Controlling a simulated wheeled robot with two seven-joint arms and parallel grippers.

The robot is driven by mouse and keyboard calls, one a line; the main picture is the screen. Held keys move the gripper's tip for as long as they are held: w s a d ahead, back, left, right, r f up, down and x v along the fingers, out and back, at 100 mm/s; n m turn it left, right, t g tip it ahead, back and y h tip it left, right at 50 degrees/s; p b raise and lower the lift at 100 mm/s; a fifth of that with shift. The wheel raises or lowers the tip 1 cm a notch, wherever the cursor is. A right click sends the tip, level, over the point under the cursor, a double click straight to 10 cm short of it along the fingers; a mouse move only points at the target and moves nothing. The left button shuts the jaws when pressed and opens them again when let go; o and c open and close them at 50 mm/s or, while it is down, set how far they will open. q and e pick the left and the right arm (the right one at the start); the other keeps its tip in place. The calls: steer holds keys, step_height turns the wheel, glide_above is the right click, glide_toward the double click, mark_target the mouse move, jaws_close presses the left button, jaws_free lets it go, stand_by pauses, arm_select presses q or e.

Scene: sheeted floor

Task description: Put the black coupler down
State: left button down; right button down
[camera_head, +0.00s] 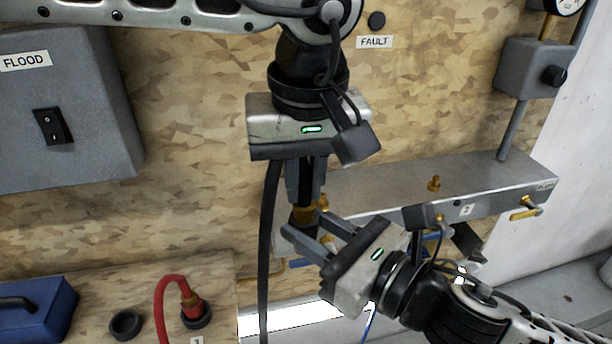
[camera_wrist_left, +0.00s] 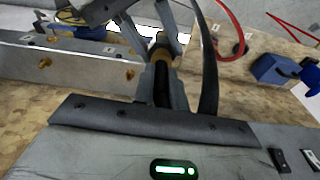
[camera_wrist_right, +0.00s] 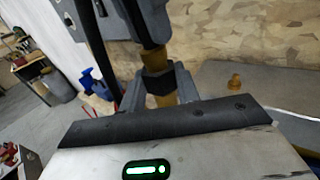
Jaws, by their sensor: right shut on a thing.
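The black coupler (camera_head: 304,213) shows as a dark body with brass parts, upright between my two grippers. My left gripper (camera_head: 305,190) points down, its fingers close against both sides of the dark upper part. The left wrist view shows this dark part (camera_wrist_left: 162,85) between the fingers, with brass beyond it. My right gripper (camera_head: 312,232) comes from the lower right and is shut on the coupler's lower part. In the right wrist view a black band with brass (camera_wrist_right: 158,83) sits between its fingers. A black hose (camera_head: 264,250) hangs beside my left gripper. Fingers partly hide the coupler.
A grey metal manifold (camera_head: 390,190) with brass fittings lies behind and right of the grippers. A red hose (camera_head: 163,290) ends in a socket at lower left, beside an empty black ring (camera_head: 126,324) and a blue box (camera_head: 40,305). A grey FLOOD switch box (camera_head: 65,110) is at left.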

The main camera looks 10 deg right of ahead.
steer(key=c, duration=0.9)
jaws_free()
steer(key=shift+s+a, duration=0.1)
steer(key=shift+c, duration=0.2)
step_height(320, 180, down, 17)
steer(key=w+d+m+g+h, duration=0.15)
steer(key=m+h, duration=0.35)
steer(key=m, duration=1.7)
steer(key=s+d+f+m+h, duration=0.1)
steer(key=s+d+f+m, duration=0.1)
steer(key=f+m, duration=0.3)
steer(key=s+d+f+m+g+h, duration=0.1)
steer(key=s+d+f+m, duration=0.2)
steer(key=s+f+m, duration=0.2)
steer(key=s+d+f+m+g+h, duration=0.1)
steer(key=s+d+f+m+h, duration=0.1)
steer(key=f+m, duration=0.4)
steer(key=s+d+m, duration=0.1)
steer(key=m, duration=0.2)
steer(key=shift+s+m, duration=0.25)
steer(key=shift+m, duration=0.05)
